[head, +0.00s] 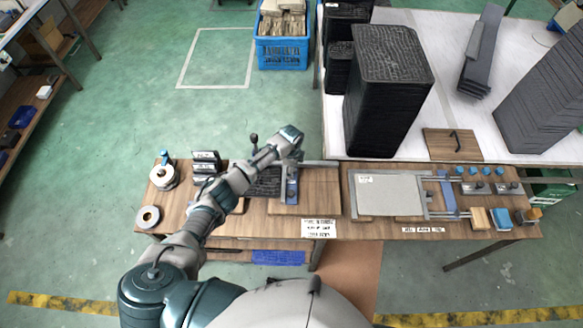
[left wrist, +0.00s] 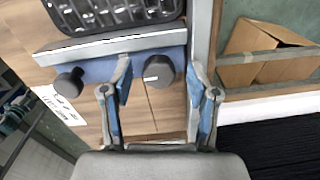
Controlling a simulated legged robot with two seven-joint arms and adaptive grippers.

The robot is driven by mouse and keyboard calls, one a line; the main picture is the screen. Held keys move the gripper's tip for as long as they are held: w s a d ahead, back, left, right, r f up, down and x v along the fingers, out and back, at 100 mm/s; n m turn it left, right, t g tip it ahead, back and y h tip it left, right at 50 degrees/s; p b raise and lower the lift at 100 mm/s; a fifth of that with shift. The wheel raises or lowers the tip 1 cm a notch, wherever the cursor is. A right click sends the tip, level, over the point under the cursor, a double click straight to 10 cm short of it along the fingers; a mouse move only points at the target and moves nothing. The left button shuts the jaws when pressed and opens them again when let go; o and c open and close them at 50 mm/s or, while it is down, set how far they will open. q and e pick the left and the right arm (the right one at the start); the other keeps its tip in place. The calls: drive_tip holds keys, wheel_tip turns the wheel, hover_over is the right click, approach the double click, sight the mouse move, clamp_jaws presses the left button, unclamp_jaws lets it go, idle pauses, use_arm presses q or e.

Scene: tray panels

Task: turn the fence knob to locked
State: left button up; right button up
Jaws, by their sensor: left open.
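A dark round knob with a short white mark (left wrist: 158,72) sits on the blue face of a grey-topped fence bar (left wrist: 110,46) in the left wrist view. A second dark, plain knob (left wrist: 68,83) is to its left on the same bar. My left gripper (left wrist: 158,82) is open, one finger on either side of the marked knob. I cannot tell whether either finger touches it. In the head view my left gripper (head: 289,136) is over the back edge of the wooden bench, and the knobs cannot be made out there. My right gripper is not in view.
A black ribbed tray (left wrist: 115,12) lies behind the bar. A cardboard box (left wrist: 262,52) is at the right. In the head view, tall black tray stacks (head: 388,90) stand on the white table at the back. A grey panel (head: 388,194) lies on the right bench.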

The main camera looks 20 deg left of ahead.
use_arm(q)
wheel_tip(320, 180, up, 12)
drive_tip(key=shift+f, duration=0.15)
drive_tip(key=shift+s, duration=0.15)
idle(0.4)
